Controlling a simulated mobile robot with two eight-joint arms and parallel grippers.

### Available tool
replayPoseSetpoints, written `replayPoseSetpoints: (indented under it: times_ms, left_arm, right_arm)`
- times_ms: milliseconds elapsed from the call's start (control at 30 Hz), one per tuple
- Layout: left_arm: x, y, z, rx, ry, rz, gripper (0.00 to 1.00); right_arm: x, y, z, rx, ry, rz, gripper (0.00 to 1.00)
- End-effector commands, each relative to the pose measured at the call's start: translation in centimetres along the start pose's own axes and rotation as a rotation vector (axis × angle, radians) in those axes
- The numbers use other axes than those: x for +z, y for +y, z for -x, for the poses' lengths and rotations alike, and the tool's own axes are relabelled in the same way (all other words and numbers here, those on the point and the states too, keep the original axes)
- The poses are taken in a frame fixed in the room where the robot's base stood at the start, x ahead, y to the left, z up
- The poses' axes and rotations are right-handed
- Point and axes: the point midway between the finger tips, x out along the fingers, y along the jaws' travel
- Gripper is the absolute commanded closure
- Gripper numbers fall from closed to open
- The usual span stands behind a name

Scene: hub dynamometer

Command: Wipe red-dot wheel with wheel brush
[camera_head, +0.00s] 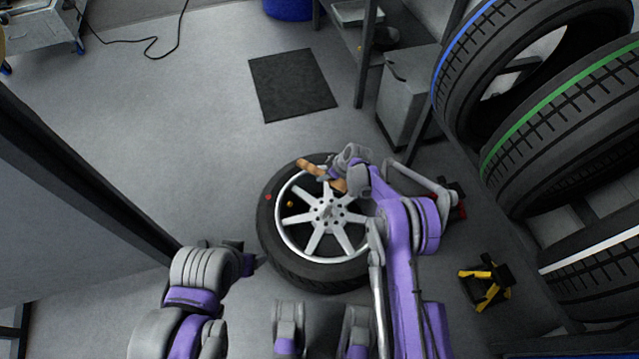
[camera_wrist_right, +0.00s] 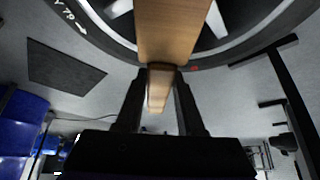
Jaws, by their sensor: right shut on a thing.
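The wheel (camera_head: 328,218) lies flat on the floor in the head view, a black tire around a silver spoked rim. A red dot (camera_head: 267,197) is on its sidewall at the left, and a small yellow dot is on the rim side nearby. My right gripper (camera_head: 340,180) is over the wheel's upper part, shut on the wooden handle of the wheel brush (camera_head: 312,169). The right wrist view shows the wooden handle (camera_wrist_right: 175,35) between the fingers (camera_wrist_right: 160,95), with the wheel beyond. The bristles are hidden. My left gripper (camera_head: 252,262) is beside the wheel's left; its fingers are unclear.
A dark mat (camera_head: 292,84) lies on the floor behind the wheel. Several tires stand at the right, with blue (camera_head: 480,60) and green (camera_head: 560,120) stripes. A yellow-and-black object (camera_head: 485,284) is on the floor at the lower right. A grey cabinet (camera_head: 405,95) stands behind. Floor at left is clear.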

Motion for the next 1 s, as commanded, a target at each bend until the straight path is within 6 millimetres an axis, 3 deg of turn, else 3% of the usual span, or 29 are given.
replayPoseSetpoints:
  times_ms: [33, 200, 467, 800, 1000]
  left_arm:
    - [0.3, 0.0, -1.1, 0.0, -0.003, 0.0, 0.33]
    - [0.5, 0.0, -2.1, 0.0, -0.006, 0.0, 0.33]
    - [0.6, 0.0, -2.6, 0.0, -0.007, 0.0, 0.33]
    - [0.9, 0.0, -3.8, 0.0, -0.009, 0.0, 0.33]
    - [0.9, 0.0, -3.9, 0.0, -0.009, 0.0, 0.33]
  right_arm:
    - [0.4, -0.1, -2.0, -0.013, 0.003, 0.019, 1.0]
    - [0.7, -0.5, -4.8, -0.04, 0.009, 0.069, 1.0]
    - [1.1, -0.7, -6.1, -0.046, 0.011, 0.08, 1.0]
    - [2.9, -0.6, -9.1, -0.045, 0.011, 0.079, 1.0]
    - [3.1, -0.6, -9.5, -0.045, 0.011, 0.079, 1.0]
